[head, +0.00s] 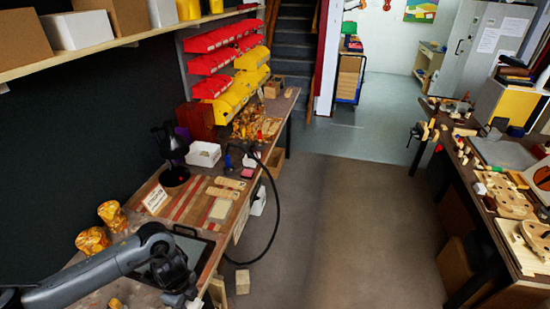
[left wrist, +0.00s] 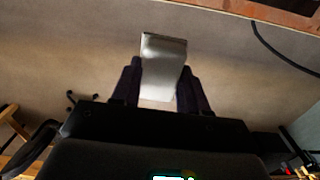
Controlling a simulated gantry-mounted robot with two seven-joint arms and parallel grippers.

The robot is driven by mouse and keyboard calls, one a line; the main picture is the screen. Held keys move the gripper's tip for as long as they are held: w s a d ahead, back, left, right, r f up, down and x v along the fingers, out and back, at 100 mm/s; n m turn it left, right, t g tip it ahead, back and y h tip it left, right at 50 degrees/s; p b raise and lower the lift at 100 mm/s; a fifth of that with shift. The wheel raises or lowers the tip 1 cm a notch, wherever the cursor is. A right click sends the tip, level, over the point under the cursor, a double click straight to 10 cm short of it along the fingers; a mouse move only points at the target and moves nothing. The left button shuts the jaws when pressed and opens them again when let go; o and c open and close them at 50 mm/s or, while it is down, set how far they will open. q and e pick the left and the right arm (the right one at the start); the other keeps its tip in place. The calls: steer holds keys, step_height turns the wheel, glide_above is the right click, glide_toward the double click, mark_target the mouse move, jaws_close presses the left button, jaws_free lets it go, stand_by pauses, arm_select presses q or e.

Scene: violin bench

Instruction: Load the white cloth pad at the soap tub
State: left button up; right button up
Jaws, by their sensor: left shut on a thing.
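A pale grey-white pad (left wrist: 164,48) stands between the two dark fingers of my left gripper (left wrist: 160,68) in the left wrist view. The fingers are shut on its sides, and its far end sticks out past the fingertips. In the head view my left gripper (head: 178,298) is at the bottom edge, by the front end of the left bench (head: 213,250); the pad cannot be made out there. I cannot tell which container is the soap tub. A white open box (head: 204,154) stands on the bench beside a black pot-like item (head: 174,175). My right gripper is not in view.
Two amber jars (head: 112,215) and a small sign (head: 155,199) stand on the left bench. A black cable (head: 279,210) hangs over its front edge. A small pale block (head: 242,281) lies on the floor. The floor (head: 340,220) between the benches is mostly clear.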

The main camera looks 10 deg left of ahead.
arm_select(q)
steer(key=w+d+r+n, duration=0.4)
steer(key=w+d+r, duration=0.8)
steer(key=d, duration=0.1)
steer(key=s+r+n+p, duration=1.2)
steer(key=r+n+p, duration=0.2)
steer(key=p, duration=0.6)
steer(key=shift+d, duration=0.15)
